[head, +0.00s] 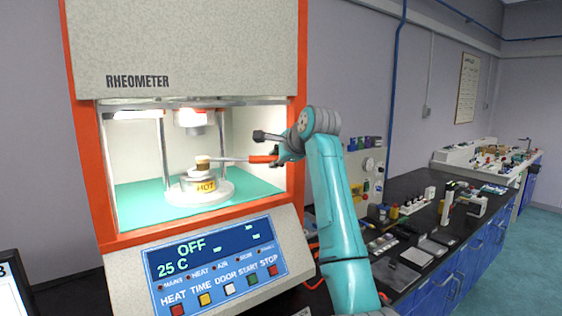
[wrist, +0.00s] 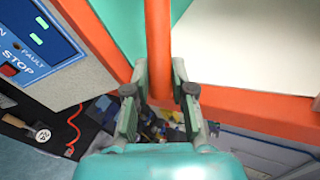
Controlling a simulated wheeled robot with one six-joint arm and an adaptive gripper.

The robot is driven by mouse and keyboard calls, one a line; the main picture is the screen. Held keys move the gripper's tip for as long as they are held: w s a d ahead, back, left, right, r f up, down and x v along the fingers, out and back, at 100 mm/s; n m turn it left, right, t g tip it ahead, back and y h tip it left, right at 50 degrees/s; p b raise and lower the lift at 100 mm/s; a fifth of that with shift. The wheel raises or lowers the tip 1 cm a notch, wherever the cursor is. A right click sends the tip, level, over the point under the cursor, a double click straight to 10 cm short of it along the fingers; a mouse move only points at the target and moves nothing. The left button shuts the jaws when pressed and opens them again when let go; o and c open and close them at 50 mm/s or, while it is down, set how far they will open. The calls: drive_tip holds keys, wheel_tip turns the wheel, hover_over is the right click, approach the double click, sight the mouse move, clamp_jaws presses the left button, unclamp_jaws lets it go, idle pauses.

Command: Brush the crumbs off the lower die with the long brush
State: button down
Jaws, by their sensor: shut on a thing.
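My gripper (head: 284,150) is at the right side of the rheometer's open chamber, shut on the red-orange handle of the long brush (head: 262,158). The brush lies nearly level, its grey shaft reaching left into the chamber. Its tan bristle head (head: 203,162) is right over the lower die (head: 197,183); I cannot tell whether it touches. The die is a pale stepped round block with a yellow HOT label. Crumbs are too small to make out. In the wrist view the handle (wrist: 158,50) runs between the two fingers of my gripper (wrist: 159,85); the bristles are out of view there.
The upper die (head: 192,122) hangs above the lower die. The orange chamber frame (head: 296,180) stands close beside my gripper. The control panel (head: 215,265) reads OFF and 25 C. A dark bench (head: 430,235) with several small items stretches right.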

drive_tip(key=w+a+f, duration=0.1)
drive_tip(key=w+a, duration=0.3)
drive_tip(key=w, duration=0.2)
drive_tip(key=shift+f, duration=0.4)
idle(0.3)
drive_tip(key=shift+a+f, duration=0.1)
drive_tip(key=shift+f, duration=0.25)
idle(0.9)
drive_tip(key=shift+w+a, duration=0.45)
drive_tip(key=shift+w, duration=0.15)
drive_tip(key=shift+w+a, duration=0.4)
drive_tip(key=shift+w, duration=0.2)
idle(0.9)
drive_tip(key=shift+s+d, duration=0.9)
drive_tip(key=shift+s, duration=0.3)
